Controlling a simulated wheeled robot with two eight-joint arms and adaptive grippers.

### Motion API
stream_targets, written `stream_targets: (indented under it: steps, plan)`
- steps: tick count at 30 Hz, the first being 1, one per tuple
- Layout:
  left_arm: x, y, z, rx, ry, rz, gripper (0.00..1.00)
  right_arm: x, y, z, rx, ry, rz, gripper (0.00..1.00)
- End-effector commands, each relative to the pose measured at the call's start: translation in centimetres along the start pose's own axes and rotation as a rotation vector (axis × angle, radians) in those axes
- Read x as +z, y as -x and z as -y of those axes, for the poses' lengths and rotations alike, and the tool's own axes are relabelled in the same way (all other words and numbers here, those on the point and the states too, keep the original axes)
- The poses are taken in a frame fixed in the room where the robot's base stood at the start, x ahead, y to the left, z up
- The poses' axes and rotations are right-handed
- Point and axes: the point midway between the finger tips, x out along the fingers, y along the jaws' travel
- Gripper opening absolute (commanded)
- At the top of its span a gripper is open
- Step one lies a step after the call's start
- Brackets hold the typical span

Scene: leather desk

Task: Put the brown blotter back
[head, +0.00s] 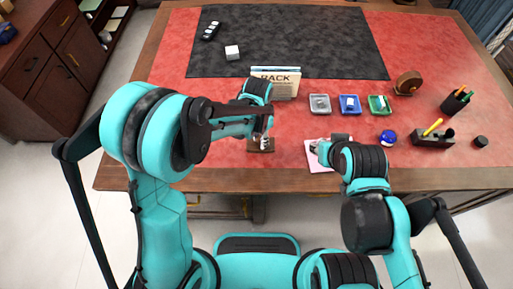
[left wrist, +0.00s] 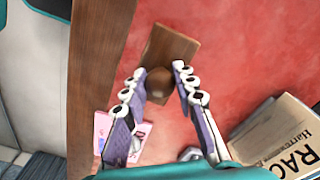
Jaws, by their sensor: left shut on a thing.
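The brown blotter (left wrist: 178,48) is a flat wooden block with a round knob (left wrist: 158,82). In the left wrist view the two fingers of my left gripper (left wrist: 160,88) stand on either side of the knob, shut on it. In the head view my left gripper (head: 264,138) is over the blotter (head: 260,150), near the desk's front edge. Whether the blotter touches the desk is unclear. My right gripper (head: 318,150) is low over a pink pad (head: 312,162); its fingers are mostly hidden by its arm.
A brown round item (head: 407,83), a pen cup (head: 456,102) and a dark holder (head: 432,138) stand farther right. The red desktop (head: 200,110) is clear at left.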

Motion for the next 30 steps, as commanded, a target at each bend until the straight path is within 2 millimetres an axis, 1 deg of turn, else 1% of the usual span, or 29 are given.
stream_targets:
  steps: [1,3,7,12,14,21,25,26,27,28,30]
  plan:
    - [0.6,-0.4,0.2,0.0,0.001,0.0,0.04,0.2,-0.2,0.0,0.0,0.0,0.0,0.34]
    - [1.0,-0.6,0.4,0.0,0.0,0.0,0.04,0.2,-0.3,0.0,0.0,0.0,0.0,0.34]
    - [1.2,-1.4,0.4,0.0,-0.001,0.0,0.04,0.4,-0.5,0.0,0.0,0.0,0.0,0.34]
    - [1.2,-4.1,0.5,0.0,-0.001,0.0,0.04,1.1,-1.5,0.0,0.0,0.0,0.0,0.34]
    - [1.3,-4.7,0.5,0.0,-0.001,0.0,0.04,1.2,-1.7,0.0,0.0,0.0,0.0,0.34]
    - [1.3,-4.6,0.5,0.0,-0.001,0.0,0.04,1.1,-1.5,0.0,0.0,0.0,0.0,0.34]
    - [1.3,-5.0,0.5,0.0,-0.001,0.0,0.04,1.3,-1.9,0.0,0.0,0.0,0.0,0.34]
    - [1.3,-5.1,0.5,0.0,-0.001,0.0,0.3,1.3,-1.9,0.0,0.0,0.0,0.0,0.34]
    - [1.3,-5.0,0.5,0.0,-0.001,0.0,0.41,1.3,-1.8,0.0,0.0,0.0,0.0,0.34]
    - [1.3,-5.0,0.5,0.0,-0.001,0.0,0.48,1.3,-1.8,0.0,0.0,0.0,0.0,0.34]
    - [1.3,-4.9,0.5,0.0,-0.001,0.0,0.48,1.3,-1.8,0.0,0.0,0.0,0.0,0.34]
